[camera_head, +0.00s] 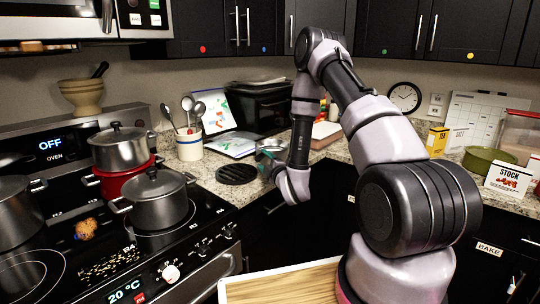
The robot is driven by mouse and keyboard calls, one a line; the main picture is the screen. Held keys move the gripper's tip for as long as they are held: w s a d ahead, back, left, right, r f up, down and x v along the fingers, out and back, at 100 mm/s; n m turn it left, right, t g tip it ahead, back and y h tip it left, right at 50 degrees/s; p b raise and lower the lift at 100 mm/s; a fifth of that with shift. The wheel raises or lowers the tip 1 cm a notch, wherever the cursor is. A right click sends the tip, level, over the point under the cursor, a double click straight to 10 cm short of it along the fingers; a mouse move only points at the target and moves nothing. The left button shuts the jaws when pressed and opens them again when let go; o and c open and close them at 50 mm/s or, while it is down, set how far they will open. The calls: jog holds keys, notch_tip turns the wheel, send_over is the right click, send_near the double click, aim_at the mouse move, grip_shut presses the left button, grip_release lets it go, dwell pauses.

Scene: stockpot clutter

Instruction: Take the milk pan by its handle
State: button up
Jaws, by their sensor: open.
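A small metallic pan-like vessel (271,146), which looks like the milk pan, stands on the counter corner just left of my forearm. It is small in view and partly covered, and I cannot make out its handle. My gripper (266,165) is a small dark shape at the end of my bent-down wrist, in front of the vessel. It is open. I cannot tell whether its fingers touch the vessel or are around its handle.
A lidded steel pot (155,197) and a red pot (122,180) with a steel pot (119,148) on it stand on the stove. A black trivet (237,174) and utensil crock (190,146) are left of my wrist. A green pot (487,160) stands right.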

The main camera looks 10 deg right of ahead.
jog(key=x, duration=0.7)
jog(key=shift+w+d+f, duration=0.15)
jog(key=shift+w+d, duration=0.1)
jog(key=shift+w, duration=0.15)
grip_shut()
